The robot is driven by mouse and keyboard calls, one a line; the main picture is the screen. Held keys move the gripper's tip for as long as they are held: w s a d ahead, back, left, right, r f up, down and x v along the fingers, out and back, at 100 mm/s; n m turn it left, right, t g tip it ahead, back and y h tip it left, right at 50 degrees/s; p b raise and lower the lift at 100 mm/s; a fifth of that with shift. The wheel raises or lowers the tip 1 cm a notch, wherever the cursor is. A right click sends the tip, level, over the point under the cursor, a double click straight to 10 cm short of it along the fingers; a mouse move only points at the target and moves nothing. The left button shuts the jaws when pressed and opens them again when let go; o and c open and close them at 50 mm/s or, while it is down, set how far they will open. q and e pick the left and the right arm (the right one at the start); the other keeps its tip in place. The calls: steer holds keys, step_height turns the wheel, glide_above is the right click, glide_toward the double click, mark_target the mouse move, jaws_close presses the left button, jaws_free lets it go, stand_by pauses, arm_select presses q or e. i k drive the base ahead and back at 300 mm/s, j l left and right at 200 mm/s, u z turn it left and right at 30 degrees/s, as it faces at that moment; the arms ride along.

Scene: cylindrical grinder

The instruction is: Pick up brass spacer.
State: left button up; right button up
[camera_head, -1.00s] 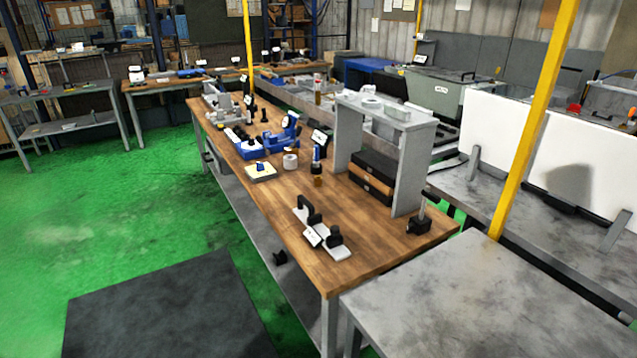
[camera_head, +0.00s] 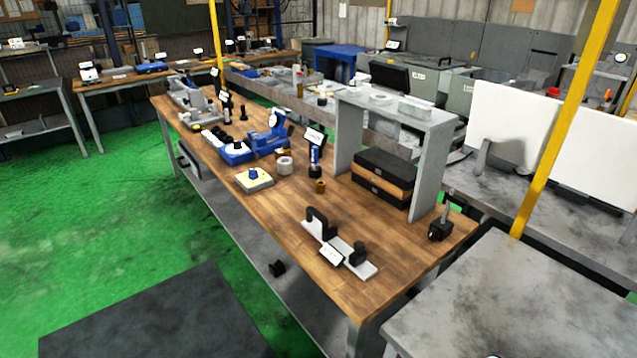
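A small brass-coloured cylinder (camera_head: 320,186), which looks like the brass spacer, stands on the wooden workbench (camera_head: 290,240). It is just in front of a dark and blue upright tool (camera_head: 315,163) and to the right of a pale ring-shaped part (camera_head: 285,166). Another brownish piece (camera_head: 284,153) shows partly behind the pale ring; I cannot tell what it is. Neither of my grippers is in view.
A grey shelf stand (camera_head: 432,170) with dark boxes (camera_head: 384,178) stands right of the cylinder. A metal fixture (camera_head: 340,250) lies nearer the front. A grey table (camera_head: 490,310) and yellow post (camera_head: 565,125) stand at right. Green floor (camera_head: 120,220) lies open left.

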mark_target(320, 185)
steer(key=i+j+z, duration=0.1)
steer(key=j, duration=0.25)
steer(key=i+j, duration=0.2)
steer(key=i+j+z, duration=0.15)
steer(key=j, duration=0.3)
steer(key=i+j+z, duration=0.1)
steer(key=j, duration=0.25)
steer(key=i+j, duration=0.15)
steer(key=j, duration=0.2)
steer(key=i+j+z, duration=0.15)
steer(key=j, duration=0.2)
